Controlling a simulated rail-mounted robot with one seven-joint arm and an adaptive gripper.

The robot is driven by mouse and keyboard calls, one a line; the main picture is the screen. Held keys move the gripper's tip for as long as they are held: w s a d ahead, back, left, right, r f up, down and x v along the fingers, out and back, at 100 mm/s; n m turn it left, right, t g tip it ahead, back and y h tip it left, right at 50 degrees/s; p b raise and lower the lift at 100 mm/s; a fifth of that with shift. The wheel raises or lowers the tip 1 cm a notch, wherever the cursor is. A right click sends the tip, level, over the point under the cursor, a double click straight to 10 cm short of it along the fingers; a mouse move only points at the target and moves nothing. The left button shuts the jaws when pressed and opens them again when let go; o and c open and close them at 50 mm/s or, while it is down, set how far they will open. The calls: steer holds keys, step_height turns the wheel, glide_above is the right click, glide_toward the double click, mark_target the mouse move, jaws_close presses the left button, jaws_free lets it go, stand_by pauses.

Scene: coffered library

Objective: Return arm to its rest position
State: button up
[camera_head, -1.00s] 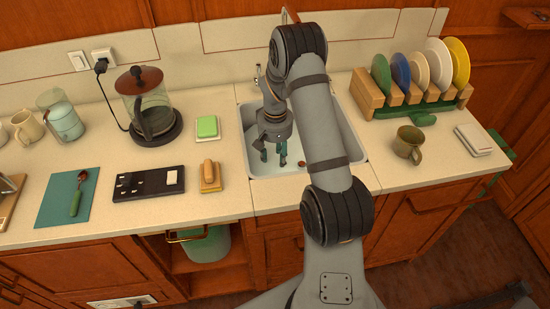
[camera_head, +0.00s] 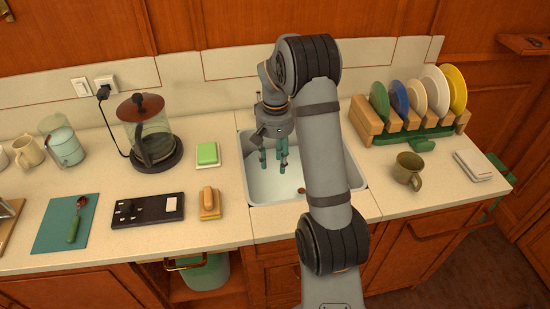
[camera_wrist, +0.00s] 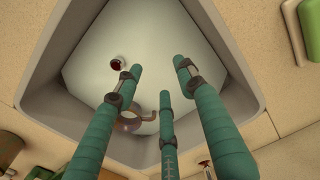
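My gripper (camera_head: 273,160) hangs fingers-down over the sink (camera_head: 359,180), on its left half. In the wrist view its teal fingers (camera_wrist: 161,82) are spread apart with nothing between their tips, so it is open and empty. The sink basin fills the middle of the wrist view (camera_wrist: 90,55). A small dark reddish round spot (camera_wrist: 117,64) is on its floor. A brownish ring-like shape (camera_wrist: 131,121) shows partly behind the fingers; I cannot tell what it is. My arm link covers the right part of the sink in the head view.
Left of the sink are a green sponge (camera_head: 207,153), a wooden-handled brush (camera_head: 209,203) and a glass coffee maker (camera_head: 151,135). Right of it are a plate rack (camera_head: 413,125), an olive mug (camera_head: 408,170) and a white block (camera_head: 473,165). Backsplash (camera_head: 230,65) rises behind.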

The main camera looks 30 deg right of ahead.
mark_target(275, 189)
steer(key=shift+r, duration=0.3)
step_height(275, 189, down, 12)
steer(key=shift+f, duration=0.15)
step_height(275, 189, up, 3)
steer(key=shift+f, duration=0.15)
steer(key=shift+r, duration=0.4)
